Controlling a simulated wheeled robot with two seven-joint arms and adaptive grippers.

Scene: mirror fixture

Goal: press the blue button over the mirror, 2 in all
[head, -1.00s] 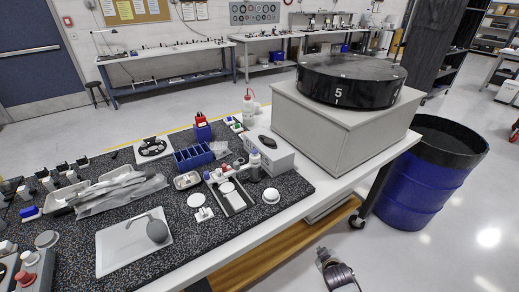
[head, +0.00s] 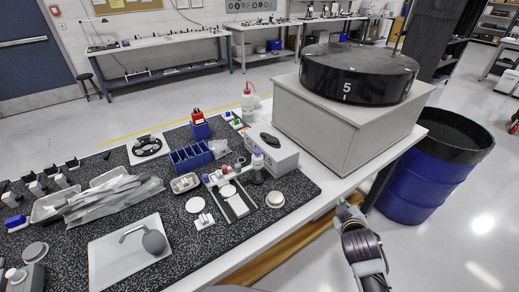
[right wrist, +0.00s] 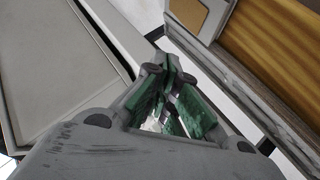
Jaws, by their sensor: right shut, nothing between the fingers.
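A fixture with a pale frame (head: 236,207) stands on the speckled mat in the middle of the table. Small round pale discs lie in it, and a small blue spot (head: 206,178) shows at its far left end. I cannot tell for sure which part is the mirror or whether the blue spot is the button. My right gripper (head: 343,204) is shut and empty, beyond the table's right edge, well to the right of the fixture. Its green-padded fingers (right wrist: 168,68) show in the right wrist view, where no fixture shows. My left gripper is not in view.
A grey box (head: 345,133) with a black drum (head: 357,75) on it stands behind the gripper, and a blue barrel (head: 415,190) stands to its right.

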